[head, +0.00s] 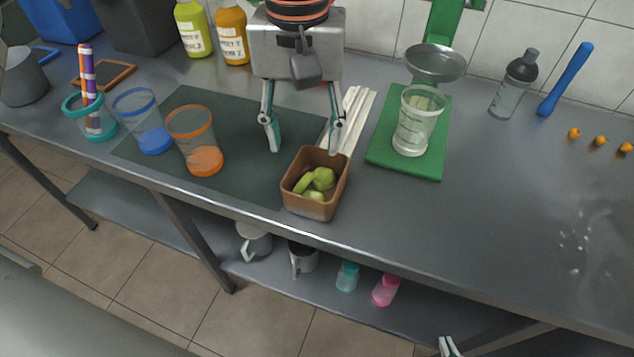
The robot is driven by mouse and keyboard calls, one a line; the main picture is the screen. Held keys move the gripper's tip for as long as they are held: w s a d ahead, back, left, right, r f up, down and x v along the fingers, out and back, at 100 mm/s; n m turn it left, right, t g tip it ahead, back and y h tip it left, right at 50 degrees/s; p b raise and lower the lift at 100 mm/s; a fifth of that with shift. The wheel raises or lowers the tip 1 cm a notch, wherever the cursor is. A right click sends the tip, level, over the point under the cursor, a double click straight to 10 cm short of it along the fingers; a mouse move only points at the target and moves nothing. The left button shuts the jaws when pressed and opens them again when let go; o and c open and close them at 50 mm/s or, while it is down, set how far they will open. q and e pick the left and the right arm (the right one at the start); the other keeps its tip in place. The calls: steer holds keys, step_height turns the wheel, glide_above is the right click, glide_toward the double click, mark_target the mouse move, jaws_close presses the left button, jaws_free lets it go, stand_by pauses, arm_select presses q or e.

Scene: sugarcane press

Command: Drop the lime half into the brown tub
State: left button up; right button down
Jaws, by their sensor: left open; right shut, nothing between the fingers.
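The brown tub (303,207) stands at the front of the counter, on the right end of the dark mat. Several green lime pieces (320,180) lie in it. I cannot tell which of them is the lime half, and I see no lime outside the tub. My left gripper (303,148) points down just behind the tub, with its fingers spread wide and nothing between them. My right gripper (449,347) shows only its tip at the bottom edge, below the counter front. It is shut and empty.
Blue-rimmed (146,122) and orange-rimmed (194,140) cups stand left on the dark mat (240,125). White sticks (352,115) lie behind the tub. A clear jug (415,122) stands on the green press base (405,166) at right. The right counter is mostly clear.

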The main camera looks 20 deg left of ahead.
arm_select(q)
steer(key=shift+r, duration=0.15)
step_height(320, 180, up, 12)
stand_by(0.5)
